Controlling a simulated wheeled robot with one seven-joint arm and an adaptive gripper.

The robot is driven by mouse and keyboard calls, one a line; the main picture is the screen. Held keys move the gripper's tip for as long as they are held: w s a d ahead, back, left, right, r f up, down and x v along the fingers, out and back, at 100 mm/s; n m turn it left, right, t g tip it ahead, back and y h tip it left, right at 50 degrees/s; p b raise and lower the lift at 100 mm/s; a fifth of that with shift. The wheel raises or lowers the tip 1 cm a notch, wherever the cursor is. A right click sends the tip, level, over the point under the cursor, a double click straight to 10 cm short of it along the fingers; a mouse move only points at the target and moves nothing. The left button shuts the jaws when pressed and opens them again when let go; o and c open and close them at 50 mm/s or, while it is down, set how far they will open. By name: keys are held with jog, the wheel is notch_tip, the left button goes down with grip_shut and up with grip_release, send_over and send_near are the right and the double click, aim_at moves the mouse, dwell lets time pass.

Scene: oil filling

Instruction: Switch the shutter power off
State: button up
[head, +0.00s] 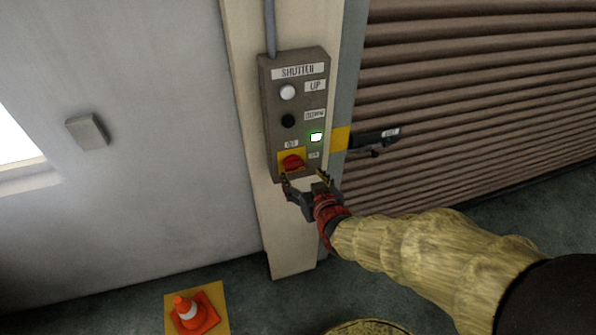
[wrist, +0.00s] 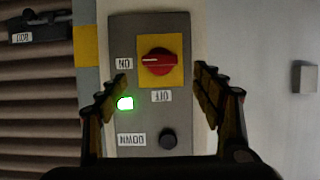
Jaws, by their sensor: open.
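The grey shutter control box (head: 296,100) is mounted on a pale post. Its red rotary knob (head: 292,162) sits on a yellow plate at the box's lower end. In the wrist view, where the box appears upside down, the knob (wrist: 158,62) has its white mark pointing left, towards the ON label (wrist: 123,63). The OFF label (wrist: 161,96) is below the knob there. The green lamp (wrist: 125,103) is lit. My gripper (head: 305,178) is open and empty, just in front of the knob, with its fingers (wrist: 161,76) spread to either side, apart from it.
The white UP button (head: 288,92) and black DOWN button (head: 289,121) are higher on the box. A ribbed brown shutter (head: 470,90) with a dark latch (head: 375,138) is at right. An orange cone (head: 190,312) stands on the floor at lower left.

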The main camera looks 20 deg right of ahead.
aim_at(295, 166)
jog(key=shift+b+x, duration=0.45)
jog(key=shift+x, duration=3.4)
jog(key=shift+r, duration=0.2)
jog(key=shift+c, duration=1.1)
jog(key=c, duration=0.9)
